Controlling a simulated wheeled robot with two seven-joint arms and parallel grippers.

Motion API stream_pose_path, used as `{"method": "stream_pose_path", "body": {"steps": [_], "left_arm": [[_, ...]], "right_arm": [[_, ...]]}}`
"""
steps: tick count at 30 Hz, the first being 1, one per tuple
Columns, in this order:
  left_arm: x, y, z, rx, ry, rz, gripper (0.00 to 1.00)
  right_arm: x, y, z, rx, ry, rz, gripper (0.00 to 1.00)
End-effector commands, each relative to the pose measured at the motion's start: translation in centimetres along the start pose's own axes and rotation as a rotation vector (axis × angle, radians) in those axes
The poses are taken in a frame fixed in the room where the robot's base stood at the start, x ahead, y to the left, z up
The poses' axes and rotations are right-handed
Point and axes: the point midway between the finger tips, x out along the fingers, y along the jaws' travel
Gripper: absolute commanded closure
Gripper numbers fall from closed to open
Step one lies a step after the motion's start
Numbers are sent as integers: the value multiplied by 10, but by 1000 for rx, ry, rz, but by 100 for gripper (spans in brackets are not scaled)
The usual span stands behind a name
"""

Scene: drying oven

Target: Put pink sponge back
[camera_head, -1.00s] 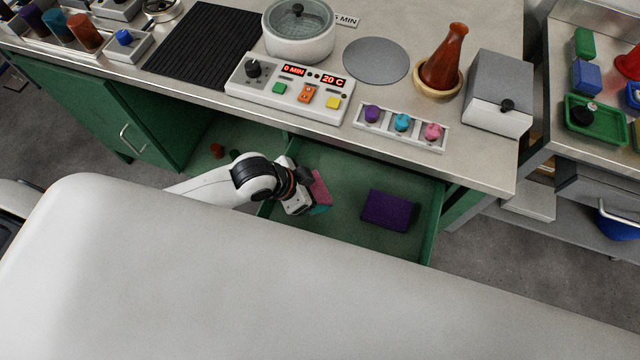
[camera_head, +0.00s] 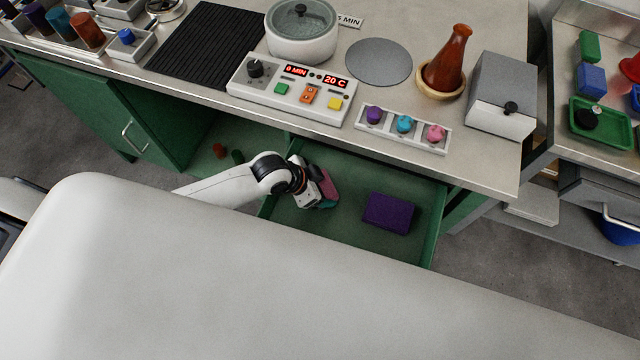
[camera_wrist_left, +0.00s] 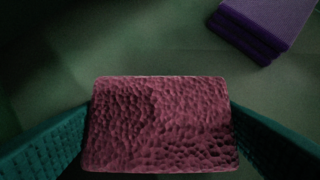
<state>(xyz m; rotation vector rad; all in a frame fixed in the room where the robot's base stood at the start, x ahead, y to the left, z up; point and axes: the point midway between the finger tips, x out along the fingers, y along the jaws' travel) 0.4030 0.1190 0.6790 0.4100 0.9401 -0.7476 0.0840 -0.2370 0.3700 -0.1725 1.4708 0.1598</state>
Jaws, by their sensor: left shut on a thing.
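The pink sponge (camera_head: 328,186) is between the fingers of my left gripper (camera_head: 322,197), inside the open green drawer (camera_head: 345,168). In the left wrist view the sponge (camera_wrist_left: 160,125) fills the lower middle, with a teal finger pressed to each side. My left gripper is shut on it. The drawer floor shows beyond the sponge; whether the sponge touches it I cannot tell. My right gripper is not in view.
A purple block (camera_head: 389,212) lies in the drawer to the right of my gripper; it also shows in the left wrist view (camera_wrist_left: 262,25). The drawer floor between them is clear. The counter edge (camera_head: 480,178) overhangs the drawer's back.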

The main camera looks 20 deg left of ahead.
Motion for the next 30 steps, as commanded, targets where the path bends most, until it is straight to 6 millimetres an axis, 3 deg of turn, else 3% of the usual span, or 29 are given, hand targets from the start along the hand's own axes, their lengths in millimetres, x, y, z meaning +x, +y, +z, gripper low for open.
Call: {"method": "stream_pose_path", "body": {"steps": [3,4,7,19,30], "left_arm": [[3,0,-2,0,0,0,42],[3,0,-2,0,0,0,19],[2,0,-2,0,0,0,2],[-6,1,0,1,1,1,2],[-80,1,0,3,1,1,2]], "right_arm": [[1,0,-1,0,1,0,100],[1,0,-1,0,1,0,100],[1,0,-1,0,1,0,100],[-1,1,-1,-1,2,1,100],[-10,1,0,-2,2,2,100]]}}
